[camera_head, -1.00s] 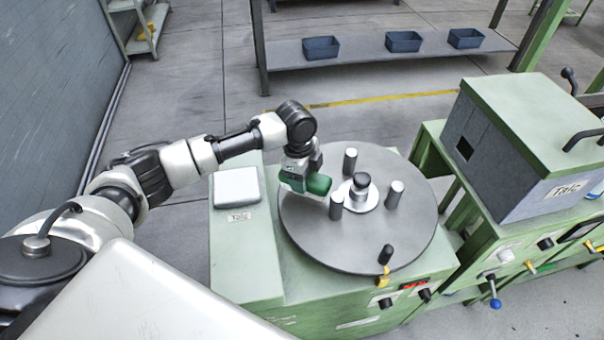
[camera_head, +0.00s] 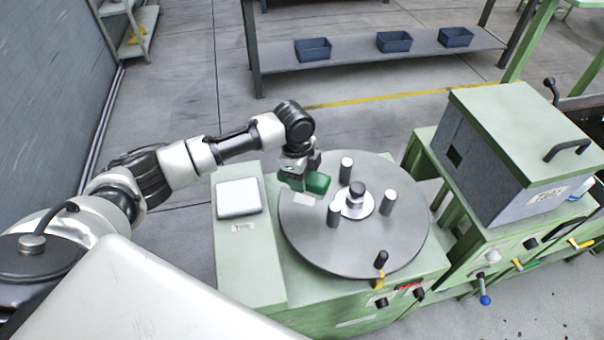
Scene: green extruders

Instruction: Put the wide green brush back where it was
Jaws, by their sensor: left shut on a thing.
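The wide green brush (camera_head: 316,183) is above the left part of the round grey turntable (camera_head: 355,250). My left gripper (camera_head: 297,178) is shut on the brush, with the arm reaching in from the left and the hand pointing down. Pale material, perhaps bristles, shows below the green part; I cannot tell whether it touches the disc. My right gripper is not in view.
Several upright metal posts stand on the disc around a dark-topped hub (camera_head: 356,190), close right of the brush. A white-topped box (camera_head: 238,197) sits left of the disc. A large grey-green box (camera_head: 515,150) stands at right. Blue bins (camera_head: 313,49) are on a back shelf.

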